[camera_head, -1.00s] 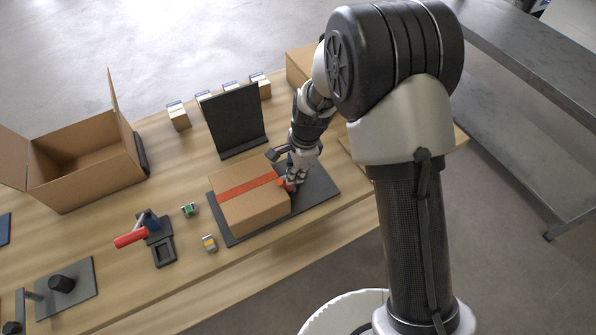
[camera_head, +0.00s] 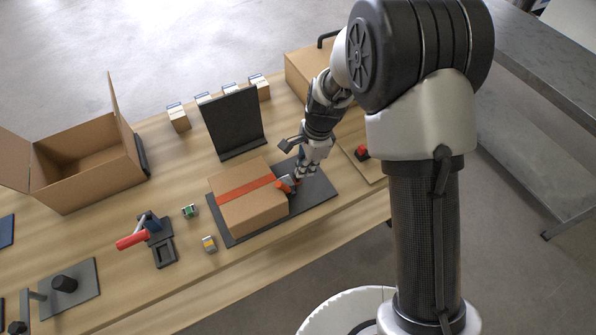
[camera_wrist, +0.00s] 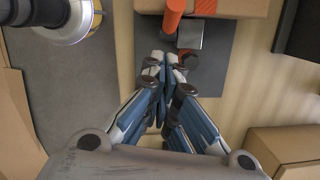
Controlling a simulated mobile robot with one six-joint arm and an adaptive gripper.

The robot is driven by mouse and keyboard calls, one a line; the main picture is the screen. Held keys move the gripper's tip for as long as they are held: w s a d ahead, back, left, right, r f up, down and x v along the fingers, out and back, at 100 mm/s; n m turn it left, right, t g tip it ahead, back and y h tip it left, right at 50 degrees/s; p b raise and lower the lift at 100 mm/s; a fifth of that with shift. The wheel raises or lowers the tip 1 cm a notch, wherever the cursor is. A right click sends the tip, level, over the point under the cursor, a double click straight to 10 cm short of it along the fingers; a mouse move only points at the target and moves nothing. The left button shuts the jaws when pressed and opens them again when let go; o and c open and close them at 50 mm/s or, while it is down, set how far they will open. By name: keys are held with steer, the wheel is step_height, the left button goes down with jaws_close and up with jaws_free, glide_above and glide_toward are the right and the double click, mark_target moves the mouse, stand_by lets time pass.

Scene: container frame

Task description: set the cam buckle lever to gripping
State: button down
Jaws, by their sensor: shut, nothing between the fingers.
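The cam buckle lever (camera_head: 282,186) is a small orange-red piece at the right side of a closed cardboard box (camera_head: 252,211). An orange strap (camera_head: 245,187) runs over the box to it. In the wrist view the orange lever (camera_wrist: 173,16) stands out from the box side, beside a grey metal buckle block (camera_wrist: 190,36). My gripper (camera_head: 298,181) is shut and empty, just right of the buckle over the dark mat (camera_head: 318,192). In the wrist view its fingertips (camera_wrist: 166,62) lie together below the buckle, apart from the lever. The exact lever angle is hard to tell.
A black upright panel (camera_head: 234,122) stands behind the box. An open carton (camera_head: 85,160) is at left. A red-handled clamp (camera_head: 133,240) and small blocks sit left of the mat. A red button (camera_head: 361,152) and another carton (camera_head: 312,72) are at right.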

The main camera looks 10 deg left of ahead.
step_height(320, 180, up, 8)
steer(key=s+a+p, duration=0.1)
steer(key=shift+s+a, duration=0.25)
steer(key=shift+a, duration=0.05)
steer(key=shift+r, duration=0.1)
steer(key=s+d+r+n+t+b, duration=0.35)
steer(key=s+d+r+n, duration=0.25)
steer(key=s+d+r, duration=0.35)
steer(key=s+d+r+n+t+h+b, duration=0.1)
steer(key=s+d+r+n+b, duration=0.1)
steer(key=s+d+n+b, duration=0.2)
steer(key=s+d+n, duration=0.3)
steer(key=s+d, duration=0.2)
steer(key=s, duration=0.3)
steer(key=shift+s+r+t+h, duration=0.15)
steer(key=shift+s+t+h, duration=0.05)
steer(key=shift+t+h, duration=0.2)
